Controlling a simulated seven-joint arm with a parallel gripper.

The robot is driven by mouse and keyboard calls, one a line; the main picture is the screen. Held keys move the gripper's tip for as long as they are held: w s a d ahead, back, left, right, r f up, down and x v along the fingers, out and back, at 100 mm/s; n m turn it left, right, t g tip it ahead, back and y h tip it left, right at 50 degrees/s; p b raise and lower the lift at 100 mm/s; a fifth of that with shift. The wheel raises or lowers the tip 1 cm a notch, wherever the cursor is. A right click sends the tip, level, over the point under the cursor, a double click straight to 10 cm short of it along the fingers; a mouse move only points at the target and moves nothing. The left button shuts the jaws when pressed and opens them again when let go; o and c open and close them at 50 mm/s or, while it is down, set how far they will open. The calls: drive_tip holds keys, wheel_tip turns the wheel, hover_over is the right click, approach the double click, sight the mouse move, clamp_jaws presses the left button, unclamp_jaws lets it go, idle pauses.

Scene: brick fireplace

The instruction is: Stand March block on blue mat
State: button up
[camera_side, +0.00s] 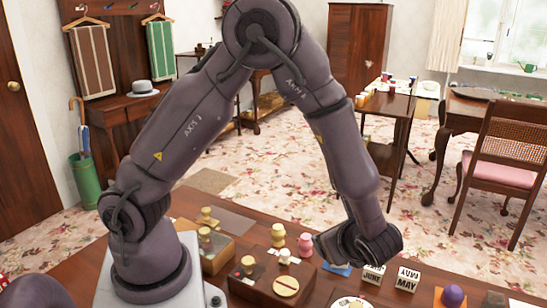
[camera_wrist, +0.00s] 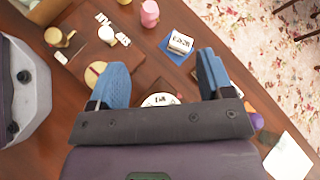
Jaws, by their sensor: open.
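My gripper (camera_wrist: 165,74) is open in the wrist view, its two blue fingers spread apart with nothing visibly held. Ahead of the fingertips lies the blue mat (camera_wrist: 178,57), with a white lettered block (camera_wrist: 181,42) on it; its lettering is too small to read. The mat also shows in part in the side view (camera_side: 338,269), beside my wrist. Right of it there stand a white block reading JUNE (camera_side: 373,274) and another reading MAY (camera_side: 407,280). No face reading March is legible. My fingertips are hidden in the side view.
A wooden box (camera_side: 262,294) with small pieces and a pink figure (camera_side: 305,244) stand left of my wrist. A purple ball (camera_side: 452,295) and white paper (camera_wrist: 288,158) lie to the right. A round white thing (camera_wrist: 160,100) shows between my fingers, partly covered.

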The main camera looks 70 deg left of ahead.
drive_tip(key=s+r+n+t+h, duration=0.2)
drive_tip(key=s+r+n+h, duration=0.3)
drive_tip(key=r, duration=0.4)
drive_tip(key=s+r+n+t+h, duration=0.2)
drive_tip(key=s+r+n+h, duration=0.3)
drive_tip(key=s+r+n, duration=0.3)
wheel_tip(320, 180, up, 2)
drive_tip(key=n, duration=0.2)
drive_tip(key=shift+s+n+h, duration=0.3)
